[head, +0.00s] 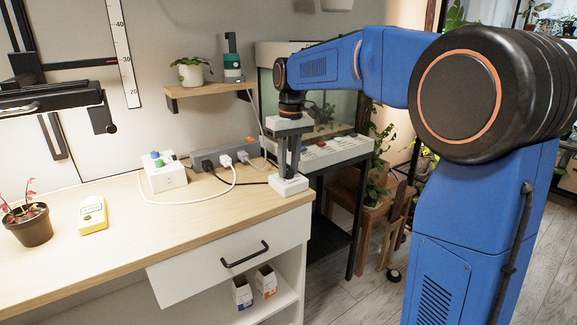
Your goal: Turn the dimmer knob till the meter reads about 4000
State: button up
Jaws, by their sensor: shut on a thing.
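My gripper (289,172) points straight down over a small white box (289,187) at the right end of the wooden desk. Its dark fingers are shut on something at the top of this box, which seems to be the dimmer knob. The fingers hide the knob, so its angle cannot be told. A yellow handheld device with a pale face, likely the meter (93,215), lies on the desk at the left. Its reading is too small to make out.
A white box with blue and green knobs (166,174) stands mid-desk beside a grey power strip (225,155) with plugs and cables. A potted red plant (28,224) stands at the left. A lamp (52,100) hangs above it. The front middle of the desk is clear.

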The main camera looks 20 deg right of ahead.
jog(key=shift+m, duration=0.5)
jog(key=o, duration=1)
jog(key=shift+o, duration=0.2)
jog(key=shift+r, duration=0.15)
notch_tip(320, 180, up, 17)
jog(key=shift+d, duration=0.45)
